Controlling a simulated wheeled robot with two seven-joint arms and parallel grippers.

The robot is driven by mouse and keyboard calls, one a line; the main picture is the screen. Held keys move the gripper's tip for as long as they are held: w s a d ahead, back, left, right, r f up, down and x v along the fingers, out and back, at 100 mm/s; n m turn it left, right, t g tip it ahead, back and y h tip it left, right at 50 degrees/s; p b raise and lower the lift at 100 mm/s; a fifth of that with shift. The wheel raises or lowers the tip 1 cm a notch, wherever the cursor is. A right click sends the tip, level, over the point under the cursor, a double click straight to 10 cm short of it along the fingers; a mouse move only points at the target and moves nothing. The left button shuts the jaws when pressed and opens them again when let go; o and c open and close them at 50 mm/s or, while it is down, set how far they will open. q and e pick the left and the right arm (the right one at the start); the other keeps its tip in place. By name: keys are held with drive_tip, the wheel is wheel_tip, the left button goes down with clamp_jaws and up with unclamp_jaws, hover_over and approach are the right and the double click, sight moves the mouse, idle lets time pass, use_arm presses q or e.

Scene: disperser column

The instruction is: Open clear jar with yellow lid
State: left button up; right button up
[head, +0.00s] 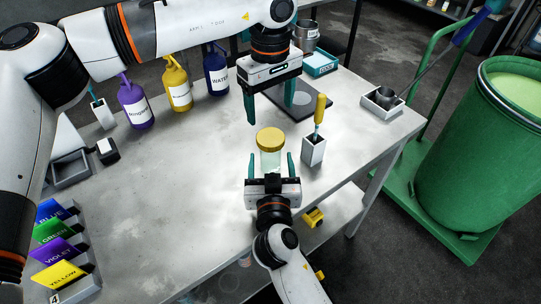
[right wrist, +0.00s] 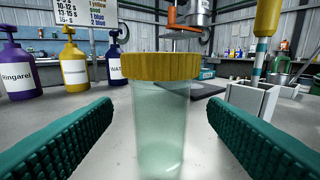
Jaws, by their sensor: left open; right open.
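The clear jar (head: 271,160) with its yellow lid (head: 270,138) stands upright on the grey table, and the lid sits on top of it. In the right wrist view the jar (right wrist: 160,130) and lid (right wrist: 162,66) are centred between the fingers. My right gripper (head: 270,165) is open, its fingers on either side of the jar with a gap on both sides. My left gripper (head: 271,108) is open and points down above and behind the jar, with nothing between its fingers.
A white holder (head: 314,150) with a yellow-handled tool (head: 320,108) stands close right of the jar. Purple (head: 135,108), yellow (head: 178,88) and blue (head: 216,75) bottles stand at the back left. A dark mat (head: 298,98) lies behind. The table's left middle is clear.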

sight(271, 158)
drive_tip(key=shift+w+f, duration=0.1)
drive_tip(key=shift+w, duration=1.4)
clamp_jaws()
